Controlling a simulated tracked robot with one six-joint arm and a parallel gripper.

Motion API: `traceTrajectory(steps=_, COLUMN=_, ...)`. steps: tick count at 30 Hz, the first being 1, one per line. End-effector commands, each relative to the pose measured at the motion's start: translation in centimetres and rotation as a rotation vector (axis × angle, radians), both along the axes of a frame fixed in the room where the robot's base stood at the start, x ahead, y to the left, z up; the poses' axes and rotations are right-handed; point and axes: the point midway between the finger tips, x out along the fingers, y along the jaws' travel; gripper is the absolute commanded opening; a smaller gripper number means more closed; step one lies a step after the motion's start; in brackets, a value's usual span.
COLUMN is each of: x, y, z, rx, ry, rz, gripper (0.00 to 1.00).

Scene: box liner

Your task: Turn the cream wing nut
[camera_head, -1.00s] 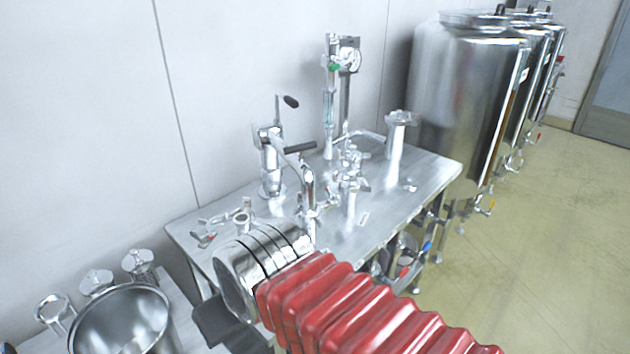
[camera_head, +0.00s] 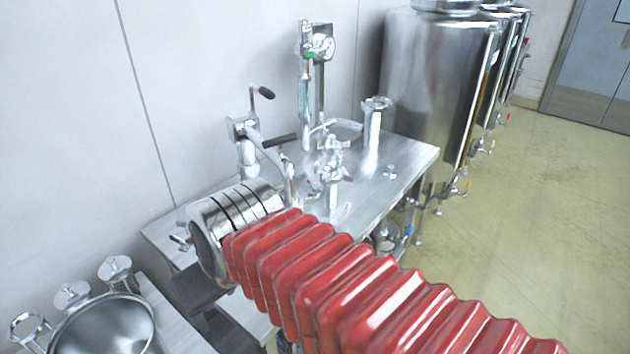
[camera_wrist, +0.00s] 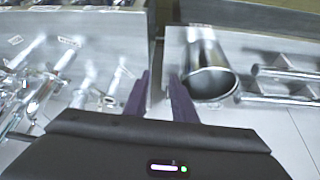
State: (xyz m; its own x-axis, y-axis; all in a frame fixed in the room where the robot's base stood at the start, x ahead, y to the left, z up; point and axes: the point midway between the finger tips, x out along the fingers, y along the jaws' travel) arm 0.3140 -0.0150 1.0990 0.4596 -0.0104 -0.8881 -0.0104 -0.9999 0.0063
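I cannot make out a cream wing nut in either view; the small fittings on the steel table (camera_head: 385,185) all look silver. A silver clamp-like stand (camera_head: 245,140) with black handles and a valve fitting (camera_head: 330,165) stand upright on that table. In the wrist view, my gripper (camera_wrist: 158,88) has two purple fingers apart with nothing visible between them. They lie over the gap between two steel surfaces. Several blurred silver fittings (camera_wrist: 55,75) lie left of the fingers. In the head view my red-sleeved arm hides the table's near left part, and the fingertips are not visible.
A tall gauge column (camera_head: 306,90) stands at the table's back, against the wall. Large steel tanks (camera_head: 435,85) stand behind right. The floor (camera_head: 530,230) at right is clear.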

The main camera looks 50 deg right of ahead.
Motion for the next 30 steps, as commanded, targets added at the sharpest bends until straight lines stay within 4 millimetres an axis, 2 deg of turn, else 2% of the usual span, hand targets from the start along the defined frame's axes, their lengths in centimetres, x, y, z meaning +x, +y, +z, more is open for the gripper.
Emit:
traceTrajectory(steps=8, x=4.9, y=-6.2, z=3.5, rx=-0.009, ry=0.042, rz=-0.054, gripper=0.24)
traceTrajectory(steps=14, x=8.2, y=-12.0, z=5.4, rx=-0.008, ry=0.068, rz=-0.078, gripper=0.24)
traceTrajectory(steps=22, x=11.1, y=-21.6, z=7.0, rx=-0.001, ry=0.087, rz=-0.105, gripper=0.24)
traceTrajectory(steps=30, x=11.5, y=-32.6, z=7.2, rx=0.01, ry=0.091, rz=-0.127, gripper=0.24)
